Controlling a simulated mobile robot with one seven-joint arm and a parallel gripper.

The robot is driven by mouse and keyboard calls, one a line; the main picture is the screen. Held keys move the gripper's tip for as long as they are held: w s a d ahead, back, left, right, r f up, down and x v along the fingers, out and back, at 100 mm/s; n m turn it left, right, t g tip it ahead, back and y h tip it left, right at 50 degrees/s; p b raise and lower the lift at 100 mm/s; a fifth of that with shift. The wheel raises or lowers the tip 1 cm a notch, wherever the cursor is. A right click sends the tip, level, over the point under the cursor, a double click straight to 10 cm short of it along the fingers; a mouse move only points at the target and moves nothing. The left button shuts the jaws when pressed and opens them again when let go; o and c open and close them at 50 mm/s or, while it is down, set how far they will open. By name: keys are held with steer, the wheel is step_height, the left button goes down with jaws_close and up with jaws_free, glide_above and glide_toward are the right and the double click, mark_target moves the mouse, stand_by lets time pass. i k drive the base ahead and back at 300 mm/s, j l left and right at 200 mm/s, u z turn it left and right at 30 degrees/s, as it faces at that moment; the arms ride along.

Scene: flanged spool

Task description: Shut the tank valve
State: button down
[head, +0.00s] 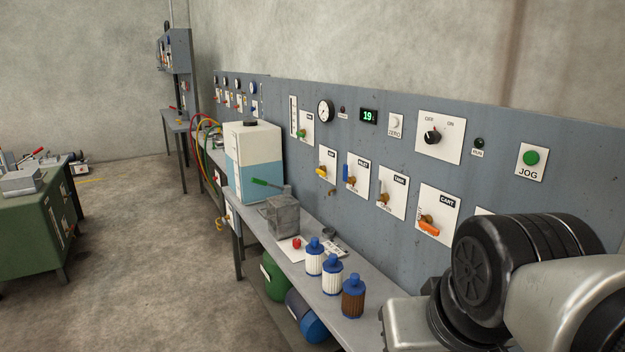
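The tank valve (383,196) is on a white plate (398,203) on the grey wall panel, third in the row of lever valves. The small label on its plate seems to read TANK. Its olive-grey lever points up from a brass body; the lettering near it is too small to read surely. Part of my arm fills the lower right of the head view, to the right of the valve and apart from it. My gripper's fingers do not show.
A blue-lever valve (347,177) is left of it, an orange-lever valve (429,228) right of it. Below, the bench (282,232) carries a grey block (283,217), a white-and-blue tank (252,165), and filters (332,278). Open floor (130,250) lies at left.

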mark_target(384, 197)
steer(key=z, duration=0.45)
steer(key=j+z, duration=0.15)
steer(key=z, duration=0.25)
steer(key=j+z, duration=0.1)
steer(key=z, duration=0.75)
steer(key=j+z, duration=0.15)
steer(key=z, duration=0.3)
steer(key=k+z, duration=0.1)
steer(key=z, duration=0.3)
steer(key=j+z, duration=0.1)
steer(key=z, duration=0.3)
steer(key=k+z, duration=0.1)
steer(key=z, duration=0.3)
steer(key=k+j+z, duration=0.1)
steer(key=z, duration=0.25)
steer(key=k+z, duration=0.1)
steer(key=z, duration=0.3)
steer(key=k+j, duration=0.35)
steer(key=u, duration=0.55)
steer(key=j+u, duration=0.1)
steer(key=u, duration=0.5)
steer(key=j+u, duration=0.1)
steer(key=u, duration=1)
steer(key=j+u, duration=0.15)
steer(key=u, duration=1.55)
steer(key=i+u, duration=0.1)
steer(key=u, duration=0.45)
